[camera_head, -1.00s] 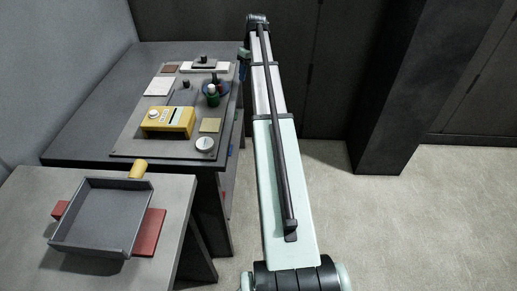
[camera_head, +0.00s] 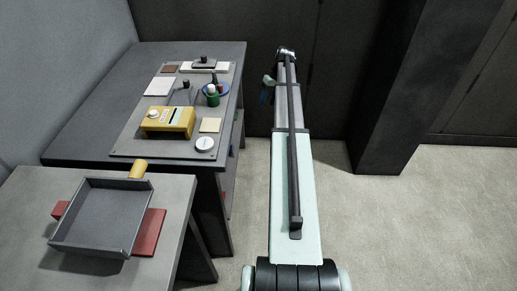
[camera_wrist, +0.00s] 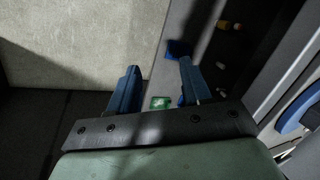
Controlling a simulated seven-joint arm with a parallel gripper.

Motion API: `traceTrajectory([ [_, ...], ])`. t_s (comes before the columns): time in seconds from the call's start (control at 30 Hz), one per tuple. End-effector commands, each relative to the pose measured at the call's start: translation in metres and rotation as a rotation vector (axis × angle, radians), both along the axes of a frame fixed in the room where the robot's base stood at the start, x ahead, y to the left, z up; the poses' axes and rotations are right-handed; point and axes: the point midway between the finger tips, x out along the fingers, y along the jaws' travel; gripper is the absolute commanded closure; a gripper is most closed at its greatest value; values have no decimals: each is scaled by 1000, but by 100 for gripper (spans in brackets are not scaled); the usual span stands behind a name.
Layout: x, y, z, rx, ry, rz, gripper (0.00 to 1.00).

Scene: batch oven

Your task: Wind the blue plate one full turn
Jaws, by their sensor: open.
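The blue plate (camera_head: 225,88) is a small round disc on the grey panel near the table's right edge in the head view. A green, white-topped piece (camera_head: 212,97) stands at its front and partly hides it. A blue curved edge with a white part, likely the plate, shows at the right edge of the wrist view (camera_wrist: 292,118). My gripper (camera_head: 267,88) is right of the table, apart from the plate. In the wrist view its two blue fingers (camera_wrist: 160,88) are spread with nothing held between them.
The panel also bears a yellow box (camera_head: 168,122) with a dial, a white round dial (camera_head: 205,144), a beige square (camera_head: 210,125) and a black-knobbed piece (camera_head: 203,64). A grey tray (camera_head: 100,215) stands on the front table. Small coloured items lie below, beyond my fingers. Floor right of my arm is clear.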

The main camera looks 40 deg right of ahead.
Motion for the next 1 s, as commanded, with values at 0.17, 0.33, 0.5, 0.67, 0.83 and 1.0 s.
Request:
traceTrajectory([
  [0.17,-9,14,-26,13,50,-34,52],
  [0.33,-17,29,-47,19,103,-64,52],
  [0.5,-25,45,-68,21,157,-91,52],
  [0.67,-33,61,-86,20,209,-115,52],
  [0.83,-43,78,-105,15,265,-140,52],
  [1.0,-53,95,-124,6,322,-166,52],
])
